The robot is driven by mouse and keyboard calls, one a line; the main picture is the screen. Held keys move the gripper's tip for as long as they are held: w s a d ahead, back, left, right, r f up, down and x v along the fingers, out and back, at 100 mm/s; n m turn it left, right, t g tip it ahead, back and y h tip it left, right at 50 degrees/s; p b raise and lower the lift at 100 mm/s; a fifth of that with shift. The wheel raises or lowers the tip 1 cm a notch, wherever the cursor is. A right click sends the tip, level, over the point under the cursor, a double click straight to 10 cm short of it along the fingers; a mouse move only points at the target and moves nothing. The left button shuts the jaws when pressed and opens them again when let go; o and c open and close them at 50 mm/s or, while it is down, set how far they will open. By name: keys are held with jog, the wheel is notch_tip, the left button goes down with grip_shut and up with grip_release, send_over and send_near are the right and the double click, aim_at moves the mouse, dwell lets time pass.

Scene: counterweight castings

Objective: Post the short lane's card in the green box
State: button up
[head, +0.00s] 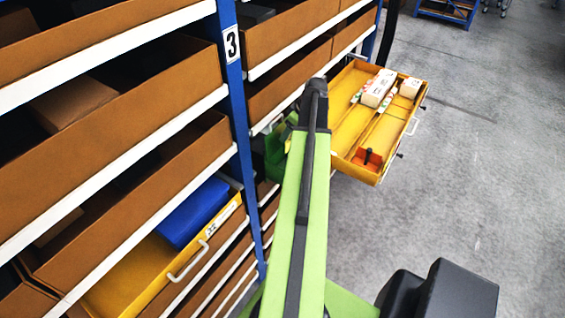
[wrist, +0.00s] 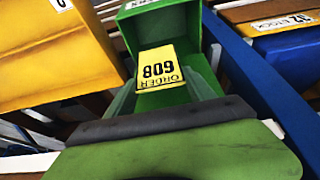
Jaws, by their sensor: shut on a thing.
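A yellow card (wrist: 163,70) printed "ORDER" and a number shows upside down in the wrist view. My gripper (wrist: 165,112) is shut on the card, which sticks out ahead of the jaws. The green box (wrist: 160,25) is directly beyond the card, its mouth facing me. Whether the card's far edge is inside the mouth is unclear. In the head view the green box (head: 274,150) is by the blue post, partly hidden behind my arm. The pulled-out yellow drawer (head: 350,128) has lanes with white cartons (head: 378,88) and a red holder (head: 369,159); my arm covers its left part.
A blue rack post (head: 238,120) with a "3" sign stands left of my arm. Another yellow drawer (head: 125,280) at lower left holds a blue bin (head: 193,212). Brown drawers fill the rack. Grey floor (head: 480,160) to the right is mostly clear.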

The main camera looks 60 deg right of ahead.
notch_tip(320, 180, down, 6)
jog(key=b, duration=0.6)
jog(key=shift+f, duration=0.1)
jog(key=o, duration=1.4)
jog(key=shift+s+r, duration=0.1)
jog(key=shift+r, duration=0.1)
jog(key=p+v, duration=0.7)
jog(key=shift+s+r, duration=0.15)
